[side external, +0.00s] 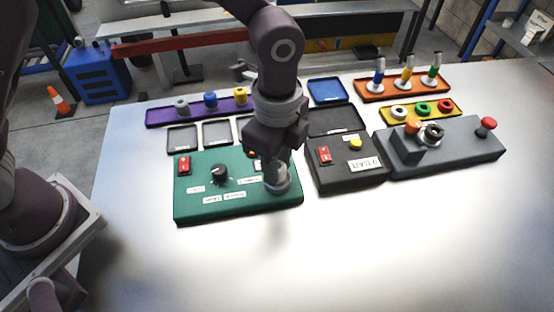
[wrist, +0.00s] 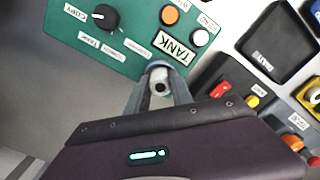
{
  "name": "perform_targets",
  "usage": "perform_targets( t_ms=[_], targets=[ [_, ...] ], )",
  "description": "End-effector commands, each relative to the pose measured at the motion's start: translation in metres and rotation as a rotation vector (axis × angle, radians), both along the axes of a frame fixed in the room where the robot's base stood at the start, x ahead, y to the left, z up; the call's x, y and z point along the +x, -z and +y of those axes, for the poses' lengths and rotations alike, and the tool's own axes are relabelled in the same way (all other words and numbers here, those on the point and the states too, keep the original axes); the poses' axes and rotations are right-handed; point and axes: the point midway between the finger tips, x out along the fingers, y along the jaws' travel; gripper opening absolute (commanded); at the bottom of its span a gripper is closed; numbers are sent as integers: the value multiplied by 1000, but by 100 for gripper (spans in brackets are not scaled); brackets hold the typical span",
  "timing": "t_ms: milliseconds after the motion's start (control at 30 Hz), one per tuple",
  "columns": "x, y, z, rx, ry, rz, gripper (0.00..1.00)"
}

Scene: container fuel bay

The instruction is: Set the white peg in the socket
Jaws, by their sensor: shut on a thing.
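The white peg (wrist: 160,86) shows between my fingertips in the wrist view, its end facing the camera. My gripper (wrist: 160,92) is shut on it. In the side view my gripper (side external: 272,158) points down over the right front part of the green panel (side external: 215,207). A round grey socket (side external: 278,184) is directly under my fingers there, and its rim (wrist: 158,65) shows just behind the peg in the wrist view. Peg and socket overlap in both views. I cannot tell how deep the peg sits. A TANK label (wrist: 175,48) is beside the socket.
The green panel also carries a black knob (side external: 219,173) and a red switch (side external: 183,165). A black panel (side external: 345,176) and a grey panel (side external: 460,150) stand to the right. A purple tray (side external: 160,116) holds several coloured parts behind. The front table is clear.

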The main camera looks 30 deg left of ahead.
Motion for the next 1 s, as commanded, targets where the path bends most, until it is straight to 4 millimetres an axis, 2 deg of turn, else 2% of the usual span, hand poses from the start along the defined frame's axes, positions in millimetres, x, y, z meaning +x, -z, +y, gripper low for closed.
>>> perform_targets(
  t_ms=[967,1000],
  targets=[
    [0,8,0,0,0,0,0],
    [0,8,0,0,0,0,35]
  ],
)
